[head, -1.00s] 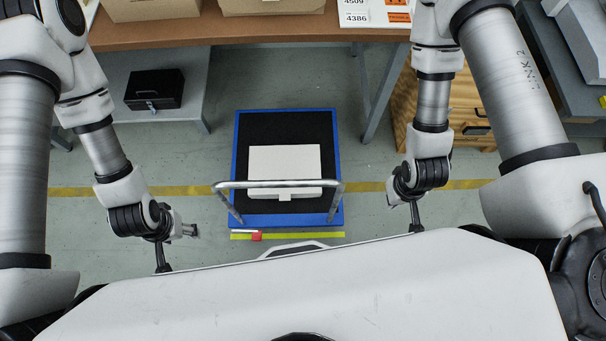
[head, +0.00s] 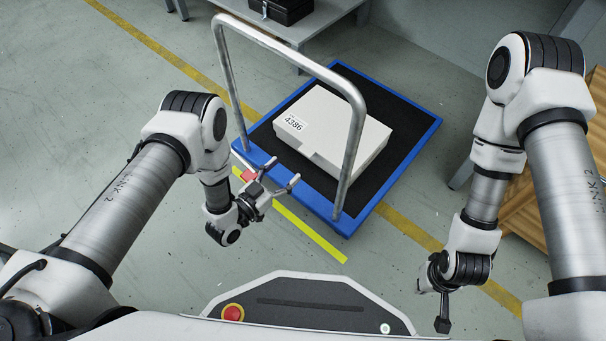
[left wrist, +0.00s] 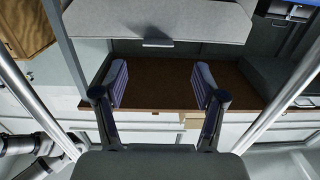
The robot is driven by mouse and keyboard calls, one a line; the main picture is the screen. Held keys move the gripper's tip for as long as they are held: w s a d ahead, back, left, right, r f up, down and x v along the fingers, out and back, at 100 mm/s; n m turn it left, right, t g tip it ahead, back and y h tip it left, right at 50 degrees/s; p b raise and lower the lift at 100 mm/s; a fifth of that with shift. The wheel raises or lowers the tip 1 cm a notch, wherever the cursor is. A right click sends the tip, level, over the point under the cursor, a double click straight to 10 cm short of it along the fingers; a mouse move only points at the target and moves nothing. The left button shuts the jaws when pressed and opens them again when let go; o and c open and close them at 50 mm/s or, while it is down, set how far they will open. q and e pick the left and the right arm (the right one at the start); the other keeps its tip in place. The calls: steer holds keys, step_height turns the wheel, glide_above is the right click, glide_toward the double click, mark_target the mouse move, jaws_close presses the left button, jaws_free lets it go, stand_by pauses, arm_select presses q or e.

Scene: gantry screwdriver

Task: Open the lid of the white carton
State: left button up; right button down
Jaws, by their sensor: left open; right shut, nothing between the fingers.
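The white carton (head: 335,128) lies on the trolley with its lid closed. A label reading 4386 is on its top, and a tab shows at its front edge. The trolley (head: 400,168) has a blue rim, a black mat and a tall metal handle (head: 290,52) in front of the carton. My left gripper (head: 279,172) is open and empty near the handle side, apart from the carton. My right gripper (head: 443,322) is shut and empty, right of the trolley, pointing down.
A red object (head: 248,176) is partly hidden near my left gripper, by a yellow strip (head: 315,235) on the floor. A black box (head: 282,8) stands on a grey shelf at the back. A wooden cabinet (head: 535,215) is at the right. Floor left of the trolley is clear.

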mark_target(310, 148)
arm_select(q)
steer(key=shift+w+d+f+h, duration=0.2)
steer(key=shift+d+f+h, duration=0.05)
steer(key=shift+f+h, duration=0.05)
steer(key=b+x, duration=0.3)
steer(key=x, duration=0.3)
steer(key=shift+w+d+r, duration=0.15)
steer(key=shift+w+d, duration=0.05)
steer(key=shift+w, duration=0.15)
steer(key=shift+w+d+r, duration=0.1)
steer(key=shift+w+d, duration=0.1)
steer(key=shift+w, duration=0.05)
steer(key=shift+r, duration=0.1)
jaws_close()
arm_select(e)
step_height(310, 148, down, 4)
steer(key=shift+w+f, duration=0.1)
